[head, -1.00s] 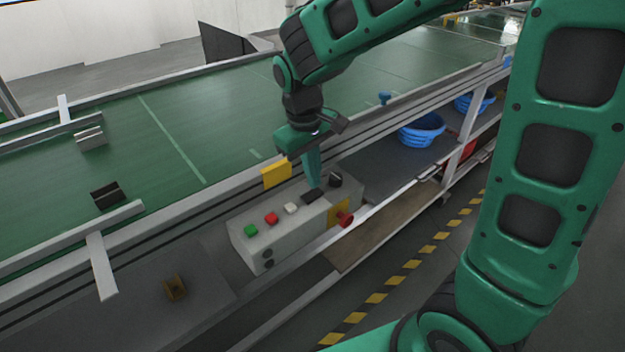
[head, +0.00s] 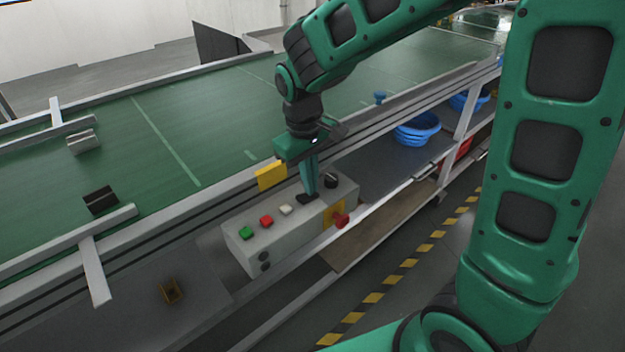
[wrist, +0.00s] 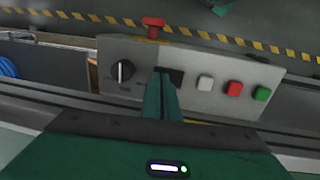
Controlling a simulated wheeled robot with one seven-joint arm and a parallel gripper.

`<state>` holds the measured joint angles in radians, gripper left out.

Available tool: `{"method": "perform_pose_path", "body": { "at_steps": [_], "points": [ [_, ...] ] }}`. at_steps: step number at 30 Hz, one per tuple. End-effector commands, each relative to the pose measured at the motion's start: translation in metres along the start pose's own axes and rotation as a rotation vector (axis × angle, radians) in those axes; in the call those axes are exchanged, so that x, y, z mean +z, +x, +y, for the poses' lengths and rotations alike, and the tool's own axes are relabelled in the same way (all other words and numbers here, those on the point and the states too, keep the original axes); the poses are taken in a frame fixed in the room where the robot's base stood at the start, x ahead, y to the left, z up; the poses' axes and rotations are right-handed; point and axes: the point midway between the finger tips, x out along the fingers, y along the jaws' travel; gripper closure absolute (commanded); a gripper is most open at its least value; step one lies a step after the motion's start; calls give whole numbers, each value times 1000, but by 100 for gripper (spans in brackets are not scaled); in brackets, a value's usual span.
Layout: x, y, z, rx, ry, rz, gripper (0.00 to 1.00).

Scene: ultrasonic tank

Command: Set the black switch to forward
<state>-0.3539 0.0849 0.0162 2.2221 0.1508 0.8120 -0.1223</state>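A grey control box (head: 290,222) is fixed along the near side of the conveyor. On its top is a flat black switch (head: 305,199), between the white button and the black knob; in the wrist view the switch (wrist: 176,75) is partly hidden by my fingers. My gripper (head: 309,191) points down with its fingertips at this switch. The fingers (wrist: 161,80) look closed together with nothing between them. I cannot tell whether they touch the switch or which way it is set. The round black knob (wrist: 121,71) has a white pointer line; its label is too small to read.
Beside the switch are white (wrist: 205,82), red (wrist: 233,89) and green (wrist: 262,93) buttons. A red knob (head: 341,220) sticks out of the box's front. A yellow plate (head: 270,176) stands near the gripper. Blue baskets (head: 416,129) sit on the lower shelf.

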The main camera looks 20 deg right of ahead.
Motion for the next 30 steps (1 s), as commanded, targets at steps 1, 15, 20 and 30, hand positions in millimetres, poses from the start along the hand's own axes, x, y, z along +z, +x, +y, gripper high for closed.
{"method": "perform_pose_path", "body": {
  "at_steps": [1, 15, 20, 30],
  "points": [
    [2, 3, 0, 1, 1, -8, 100],
    [3, 0, -16, -1, -5, -11, 100],
    [3, -1, -17, -1, -4, -10, 100],
    [1, -12, -15, 0, 0, -4, 100]
  ]
}}
